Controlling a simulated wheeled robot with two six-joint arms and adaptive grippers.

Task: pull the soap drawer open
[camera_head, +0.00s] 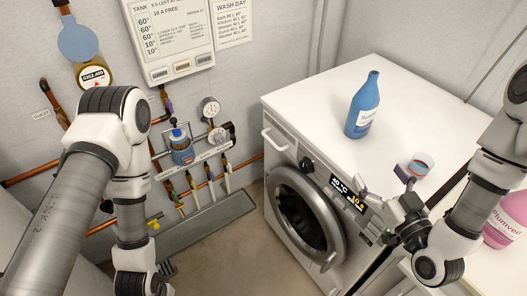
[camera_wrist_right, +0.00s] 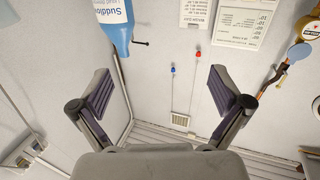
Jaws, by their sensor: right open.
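The white washing machine (camera_head: 330,110) stands right of centre in the head view, its round door (camera_head: 305,215) on the front. The soap drawer (camera_head: 280,146) is at the upper left of the front, with a white bar handle (camera_head: 268,141); it looks closed. My right gripper (camera_head: 385,186) is open and empty near the machine's right front edge, well right of the drawer. In the right wrist view its two fingers (camera_wrist_right: 162,90) are spread with nothing between them. My left gripper (camera_head: 166,268) is low at the left, mostly hidden by its arm, clear of the machine.
A pink bottle (camera_head: 508,220) is at the far right. Pipes and a gauge (camera_head: 210,107) line the left wall. Floor before the machine is clear.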

